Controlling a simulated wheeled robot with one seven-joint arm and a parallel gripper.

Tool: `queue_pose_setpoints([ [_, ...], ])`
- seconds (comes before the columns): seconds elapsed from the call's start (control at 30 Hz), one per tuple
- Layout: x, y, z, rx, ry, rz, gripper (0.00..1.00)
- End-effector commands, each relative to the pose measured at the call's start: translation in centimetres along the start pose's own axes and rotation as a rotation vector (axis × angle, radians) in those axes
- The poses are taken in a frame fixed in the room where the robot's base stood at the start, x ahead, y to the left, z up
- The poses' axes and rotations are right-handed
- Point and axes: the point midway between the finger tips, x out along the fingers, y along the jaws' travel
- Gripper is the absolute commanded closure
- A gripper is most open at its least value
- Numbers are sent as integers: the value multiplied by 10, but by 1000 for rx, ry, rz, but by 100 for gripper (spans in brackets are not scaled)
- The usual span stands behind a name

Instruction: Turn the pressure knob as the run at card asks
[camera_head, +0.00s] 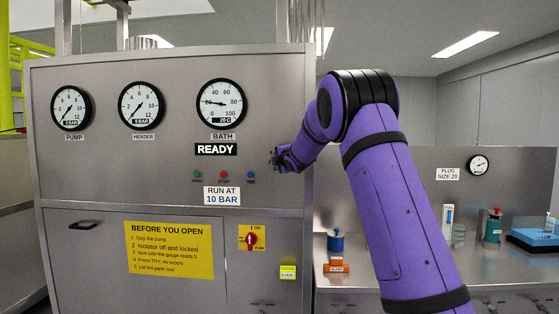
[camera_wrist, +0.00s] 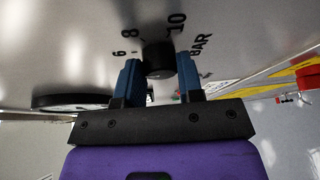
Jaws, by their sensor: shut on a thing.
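The run at card (camera_head: 222,195) on the steel panel reads "RUN AT 10 BAR". The pressure knob (camera_wrist: 158,58) is black and round, with marks 6, 8 and 10 and the word BAR on the panel around it. My gripper (camera_wrist: 160,78) is shut on the knob, one blue finger on each side. In the head view my gripper (camera_head: 276,157) is at the panel's right part, and it hides the knob. I cannot tell which mark the knob points to.
The pump gauge (camera_head: 71,107), header gauge (camera_head: 141,105) and bath gauge (camera_head: 221,103) sit on the panel, above a READY sign (camera_head: 216,149). Small green, red and blue buttons are left of my gripper. A red isolator switch (camera_head: 251,238) is below. A bench stands right.

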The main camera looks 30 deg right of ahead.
Motion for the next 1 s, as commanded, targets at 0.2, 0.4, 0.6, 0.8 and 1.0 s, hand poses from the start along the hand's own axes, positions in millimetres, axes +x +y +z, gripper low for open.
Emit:
queue_pose_setpoints([
  [0.2, 0, -3, 0, 186, 8, 82, 89],
  [0.4, 1, -5, 0, 358, 16, 160, 89],
  [0.6, 1, -6, -1, 531, 24, 239, 89],
  [0.8, 1, -8, -1, 703, 31, 316, 89],
  [1.0, 2, -9, -3, 877, 39, 395, 89],
])
